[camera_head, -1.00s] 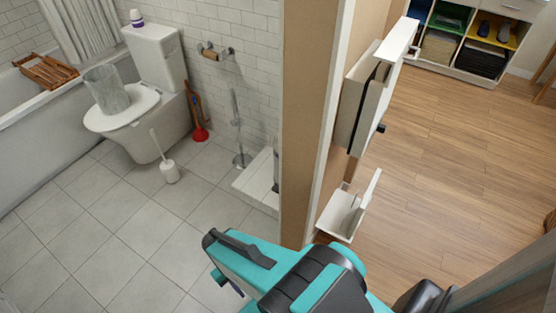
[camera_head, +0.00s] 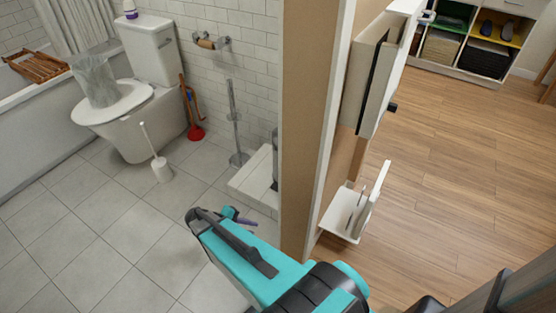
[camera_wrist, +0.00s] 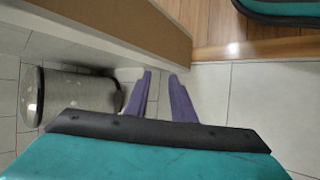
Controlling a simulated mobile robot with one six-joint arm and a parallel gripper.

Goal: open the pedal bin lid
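A grey metallic cylinder with a dark rim, which looks like the pedal bin (camera_wrist: 78,92), appears on its side at the left of the wrist view; its lid looks closed. I cannot make it out in the head view. My gripper (camera_wrist: 160,76) shows two purple fingers with a gap between them, and nothing is held. It is to the right of the bin in the wrist view, apart from it. In the head view my gripper (camera_head: 244,218) is low over the tiled floor, left of the wall end, with a purple finger partly visible.
The wall end (camera_head: 305,140) stands close to my arm. A white shelf (camera_head: 252,180) juts out behind it. The toilet (camera_head: 135,110), toilet brush (camera_head: 160,165) and red plunger (camera_head: 195,130) are further back. Tiled floor at left is clear.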

